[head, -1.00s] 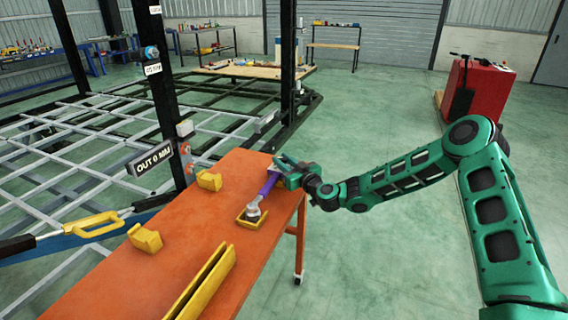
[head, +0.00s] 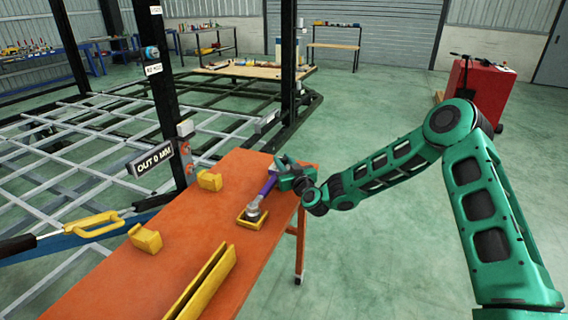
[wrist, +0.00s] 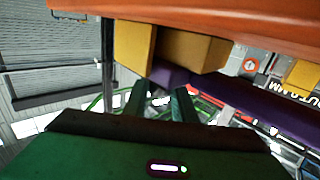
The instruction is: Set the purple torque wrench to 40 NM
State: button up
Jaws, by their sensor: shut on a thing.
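The purple torque wrench (head: 267,186) lies across the far right part of the orange table. Its silver head (head: 252,211) rests at a square yellow holder (head: 247,222). My gripper (head: 283,166) is at the wrench's far end and is shut on it; my gripper's jaws hide that end in the head view. In the wrist view, the fingers of my gripper (wrist: 160,102) are close together below a purple part of the wrench (wrist: 170,76). The longer purple shaft (wrist: 262,112) runs to the lower right. No setting scale on the wrench is readable.
The orange table (head: 180,232) carries yellow blocks (head: 145,238) and a long yellow rail (head: 205,282). A black post (head: 165,105) with an "OUT 0 MM" sign (head: 151,159) and a small white label (head: 153,70) stands at the left.

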jog(key=o, duration=1)
jog(key=shift+o, duration=0.2)
jog(key=v, duration=0.9)
jog(key=shift+s, duration=0.25)
jog(key=shift+s+d, duration=0.2)
jog(key=shift+s, duration=0.1)
jog(key=shift+s+d+r, duration=0.1)
jog(key=shift+s, duration=0.05)
